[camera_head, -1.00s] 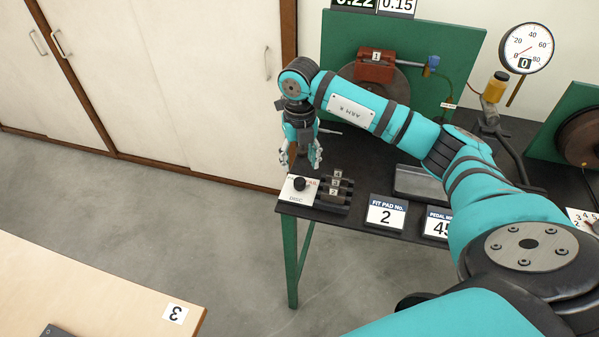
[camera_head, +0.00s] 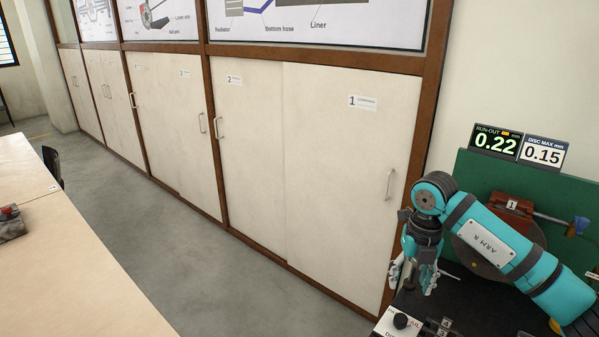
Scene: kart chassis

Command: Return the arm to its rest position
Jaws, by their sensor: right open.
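My right arm is a teal arm marked "ARM R" and comes in from the lower right of the head view. My right gripper (camera_head: 413,276) hangs pointing down at its end, open, with nothing seen between its fingers. It is above the left end of the dark bench, just behind a white panel with a black knob (camera_head: 400,321). My left arm and left gripper are out of view.
A green board (camera_head: 570,176) carries a red caliper (camera_head: 512,205) marked 1 and a disc, with displays reading 0.22 and 0.15 above. White cupboards (camera_head: 340,150) line the wall. A pale wooden table (camera_head: 70,270) is at left; grey floor between is clear.

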